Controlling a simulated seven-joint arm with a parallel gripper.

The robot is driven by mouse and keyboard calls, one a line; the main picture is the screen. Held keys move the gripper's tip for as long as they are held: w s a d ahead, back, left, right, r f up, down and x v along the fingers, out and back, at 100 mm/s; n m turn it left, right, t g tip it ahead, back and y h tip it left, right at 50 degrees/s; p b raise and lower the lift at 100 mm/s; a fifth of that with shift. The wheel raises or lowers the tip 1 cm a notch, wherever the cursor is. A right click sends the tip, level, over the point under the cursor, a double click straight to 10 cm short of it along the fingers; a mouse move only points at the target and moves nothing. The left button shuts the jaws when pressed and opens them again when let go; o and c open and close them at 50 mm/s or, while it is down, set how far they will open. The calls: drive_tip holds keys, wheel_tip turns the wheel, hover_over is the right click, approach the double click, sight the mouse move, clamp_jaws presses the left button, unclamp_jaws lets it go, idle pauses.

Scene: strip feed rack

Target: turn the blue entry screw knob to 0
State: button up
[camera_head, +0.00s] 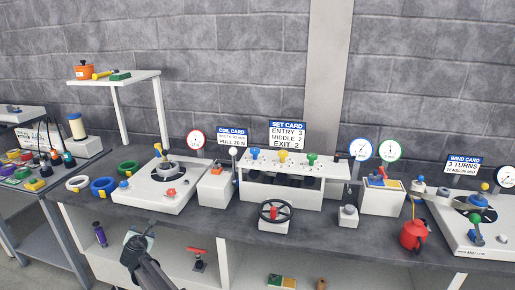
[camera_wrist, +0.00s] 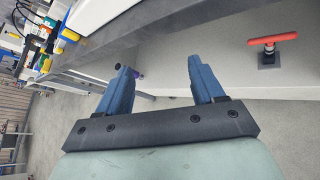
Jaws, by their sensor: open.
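The blue entry screw knob (camera_head: 254,154) stands upright at the left of the white feed rack (camera_head: 262,190), left of a yellow knob (camera_head: 282,155) and a green knob (camera_head: 312,159). Its setting is too small to read. The set card (camera_head: 287,134) above the rack reads ENTRY 3, MIDDLE 2, EXIT 2. My gripper (camera_head: 148,231) is low at the bench's front edge, left of the rack and well apart from the knob. In the wrist view my gripper (camera_wrist: 159,68) shows two blue fingers spread with nothing between them. The blue knob is not in the wrist view.
A white post with a ball top (camera_head: 233,152) is close left of the blue knob. A turntable unit (camera_head: 150,190) and coloured rings are farther left. A red-handled clamp (camera_wrist: 272,40) sits under the bench top.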

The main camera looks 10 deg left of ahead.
drive_tip(key=w+a+r+m+h, duration=0.2)
drive_tip(key=w+r, duration=0.6)
drive_tip(key=r, duration=0.4)
wheel_tip(320, 180, up, 19)
drive_tip(key=m+g+h, duration=0.2)
drive_tip(key=m+g, duration=0.7)
drive_tip(key=m, duration=0.5)
hover_over(256, 149)
drive_tip(key=a, duration=0.5)
drive_tip(key=d+r+m+g+y, duration=0.1)
drive_tip(key=d+r+m+g, duration=0.1)
drive_tip(key=d+r, duration=0.75)
drive_tip(key=shift+y, duration=0.3)
drive_tip(key=x, duration=0.4)
drive_tip(key=d+x, duration=0.1)
drive_tip(key=x, duration=0.9)
drive_tip(key=shift+d+f, duration=0.3)
drive_tip(key=shift+f, duration=0.2)
